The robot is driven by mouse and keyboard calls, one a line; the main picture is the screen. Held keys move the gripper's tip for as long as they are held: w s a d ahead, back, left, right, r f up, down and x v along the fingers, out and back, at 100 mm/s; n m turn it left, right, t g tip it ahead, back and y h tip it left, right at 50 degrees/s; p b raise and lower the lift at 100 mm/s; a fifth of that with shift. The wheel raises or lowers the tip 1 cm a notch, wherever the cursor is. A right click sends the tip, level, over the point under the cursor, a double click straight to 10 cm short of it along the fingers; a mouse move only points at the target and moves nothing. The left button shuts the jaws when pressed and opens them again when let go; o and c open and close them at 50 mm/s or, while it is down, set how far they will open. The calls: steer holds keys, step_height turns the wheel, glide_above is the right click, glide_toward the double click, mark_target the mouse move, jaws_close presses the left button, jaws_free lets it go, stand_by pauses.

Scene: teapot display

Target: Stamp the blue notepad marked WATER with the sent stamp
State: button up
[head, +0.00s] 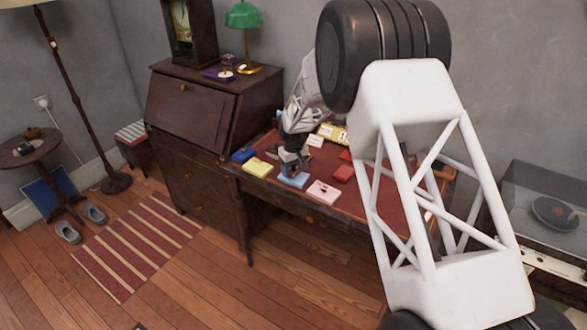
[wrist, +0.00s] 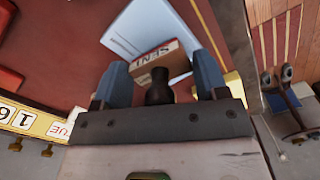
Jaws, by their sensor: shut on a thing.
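My gripper (wrist: 160,82) is shut on the dark knob of the sent stamp (wrist: 162,58), between its two blue fingers. The stamp is a wooden block with a reddish label reading SENT, upside down in the wrist view. A light blue notepad (wrist: 145,28) lies just beyond the stamp, partly hidden behind it. In the head view the light blue notepad (head: 294,180) lies on the desk, just below my gripper (head: 290,158). I cannot read WATER on it. I cannot tell whether the stamp touches the pad.
A yellow notepad (head: 257,167) lies to the left and a pink one (head: 323,190) to the right. A dark blue box (head: 243,155) and red boxes (head: 343,173) are near. A yellow calendar (head: 333,133) stands behind. The desk's front edge is close to the notepads.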

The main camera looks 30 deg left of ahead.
steer(key=shift+f, duration=0.55)
stand_by(1.9)
steer(key=shift+r, duration=0.1)
steer(key=shift+r, duration=3.5)
steer(key=shift+d, duration=0.1)
